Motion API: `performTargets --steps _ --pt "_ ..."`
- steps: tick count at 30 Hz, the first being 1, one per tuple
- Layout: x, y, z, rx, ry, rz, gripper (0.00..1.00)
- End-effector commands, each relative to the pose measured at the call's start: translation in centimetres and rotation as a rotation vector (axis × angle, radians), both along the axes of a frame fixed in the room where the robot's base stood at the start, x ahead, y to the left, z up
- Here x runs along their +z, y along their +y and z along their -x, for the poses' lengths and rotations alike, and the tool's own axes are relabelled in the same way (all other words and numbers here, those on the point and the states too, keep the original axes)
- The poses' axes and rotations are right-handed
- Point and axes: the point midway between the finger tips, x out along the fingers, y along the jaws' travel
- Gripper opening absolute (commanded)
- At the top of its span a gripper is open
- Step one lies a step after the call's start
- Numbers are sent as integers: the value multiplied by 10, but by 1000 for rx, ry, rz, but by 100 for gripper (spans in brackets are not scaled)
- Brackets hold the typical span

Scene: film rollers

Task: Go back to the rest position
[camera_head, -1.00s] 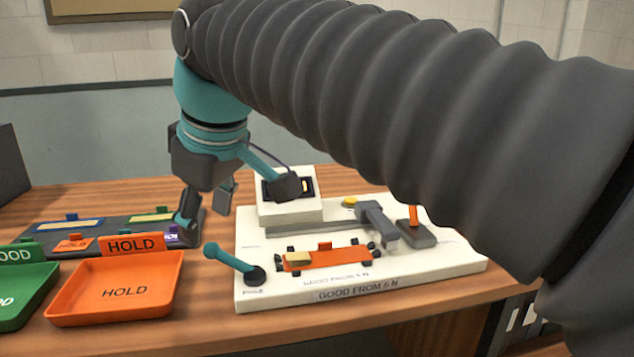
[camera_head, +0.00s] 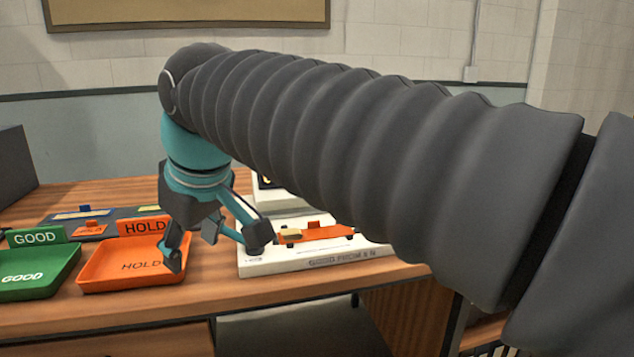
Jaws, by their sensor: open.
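My gripper (camera_head: 215,257) hangs from my arm on the left side of the view, its fingers spread apart and empty. One finger overlaps the right part of the orange HOLD tray (camera_head: 105,283) in the picture; the other is in front of the left end of the white test fixture (camera_head: 300,262). I cannot tell how high above them the fingers are. An orange piece (camera_head: 325,233) with a small tan block at its left lies on the fixture. My arm hides the fixture's right part and much of its back.
A green GOOD tray (camera_head: 35,285) stands left of the HOLD tray. Behind them lies a dark rack (camera_head: 118,226) with coloured labels. A dark box (camera_head: 14,170) stands at the far left. The wooden table's front edge (camera_head: 200,318) is clear.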

Motion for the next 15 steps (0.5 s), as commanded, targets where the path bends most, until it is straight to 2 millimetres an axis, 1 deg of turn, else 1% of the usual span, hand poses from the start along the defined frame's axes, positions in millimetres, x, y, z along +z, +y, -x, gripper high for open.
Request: performTargets --steps 1,5,8,11,14,15 --pt "-8 -3 2 -16 8 -1 55" --pt "-29 -14 3 -71 27 -12 55" --pt "-47 -31 3 -130 41 -21 55" --pt "-69 -56 4 -212 56 -33 55" --pt "-97 -95 7 -329 72 -49 55" --pt "-109 -114 10 -383 77 -57 55"
